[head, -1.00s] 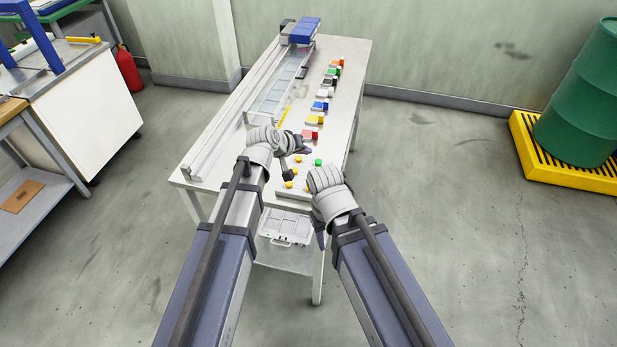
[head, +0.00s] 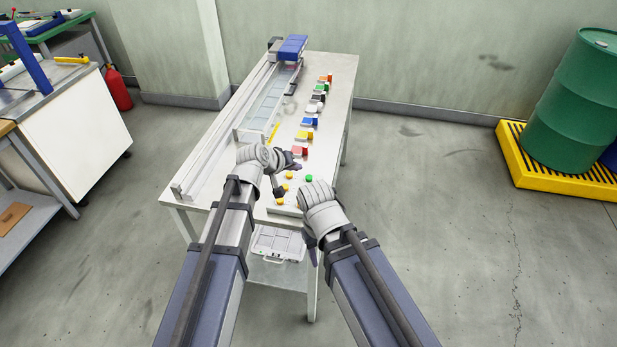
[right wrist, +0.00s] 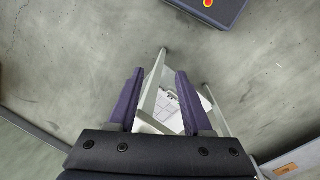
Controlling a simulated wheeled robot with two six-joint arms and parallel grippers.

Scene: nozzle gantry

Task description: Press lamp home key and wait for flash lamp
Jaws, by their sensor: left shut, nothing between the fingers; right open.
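A control panel with small yellow buttons (head: 289,175) and a green button (head: 309,178) sits at the near end of the bench (head: 340,95). I cannot tell which button is the lamp home key. No label is readable and I cannot pick out a flash lamp. My left gripper (head: 297,166) is shut and empty, just beyond the panel; its contact with any button cannot be made out. My right gripper (head: 313,252) hangs low by the bench's near right corner. In the right wrist view (right wrist: 160,73) its purple fingers are apart with nothing between them.
A gantry rail (head: 228,125) with a blue-topped head (head: 291,47) runs along the bench. Coloured blocks, including a red one (head: 300,151), line the right side. A green drum (head: 580,90) stands right; the floor between is clear.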

